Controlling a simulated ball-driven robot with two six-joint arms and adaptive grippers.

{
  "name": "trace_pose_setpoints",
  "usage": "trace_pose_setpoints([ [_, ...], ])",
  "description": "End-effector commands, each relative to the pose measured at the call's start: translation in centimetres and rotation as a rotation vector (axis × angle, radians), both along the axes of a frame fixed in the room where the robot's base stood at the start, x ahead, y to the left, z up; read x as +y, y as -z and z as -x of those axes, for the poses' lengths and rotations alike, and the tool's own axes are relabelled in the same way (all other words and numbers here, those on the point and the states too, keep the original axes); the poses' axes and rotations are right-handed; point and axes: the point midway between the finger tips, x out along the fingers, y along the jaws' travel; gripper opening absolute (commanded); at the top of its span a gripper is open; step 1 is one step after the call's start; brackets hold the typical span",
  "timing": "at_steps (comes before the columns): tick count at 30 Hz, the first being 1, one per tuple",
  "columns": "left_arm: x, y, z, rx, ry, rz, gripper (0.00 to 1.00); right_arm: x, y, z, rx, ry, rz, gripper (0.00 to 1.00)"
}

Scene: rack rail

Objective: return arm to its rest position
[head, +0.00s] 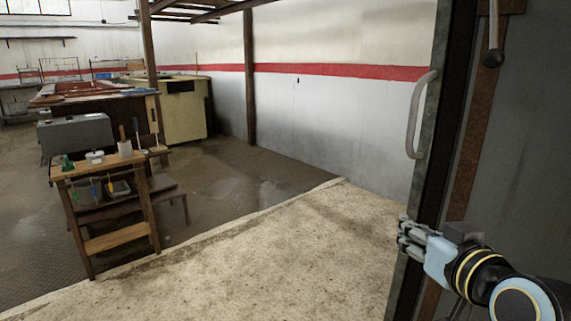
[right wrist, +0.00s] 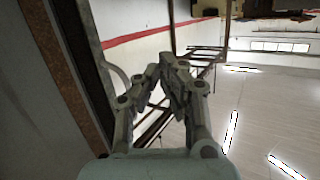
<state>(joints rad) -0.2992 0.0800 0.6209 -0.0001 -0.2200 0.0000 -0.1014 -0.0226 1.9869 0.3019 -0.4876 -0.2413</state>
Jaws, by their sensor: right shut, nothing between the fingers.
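My right gripper (head: 410,238) is at the lower right of the head view, in front of the edge of a large grey door (head: 515,130). Its fingers are shut with nothing between them. The right wrist view also shows the gripper (right wrist: 172,75), with the fingertips together and empty. The door's curved metal handle (head: 414,115) is above the gripper in the head view, and the fingers are not around it. My left gripper does not show in either view.
A wooden stand (head: 105,205) with small tools and containers is at the left. Behind it are a grey box (head: 75,135) and a yellowish cabinet (head: 178,110). A wooden post (head: 249,80) stands by the striped wall (head: 330,110). The pale floor (head: 260,255) in front is clear.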

Motion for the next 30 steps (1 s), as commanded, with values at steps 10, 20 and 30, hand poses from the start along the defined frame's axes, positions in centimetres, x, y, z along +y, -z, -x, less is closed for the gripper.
trace_pose_setpoints([
  [10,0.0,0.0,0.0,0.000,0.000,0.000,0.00,-3.2,9.8,18.4,0.701,-0.026,0.176,0.00],
  [20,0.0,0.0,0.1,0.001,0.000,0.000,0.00,-6.0,10.5,29.0,1.034,0.043,0.255,0.00],
  [30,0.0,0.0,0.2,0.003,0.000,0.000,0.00,-7.2,18.3,29.8,1.123,0.065,0.263,0.00],
])
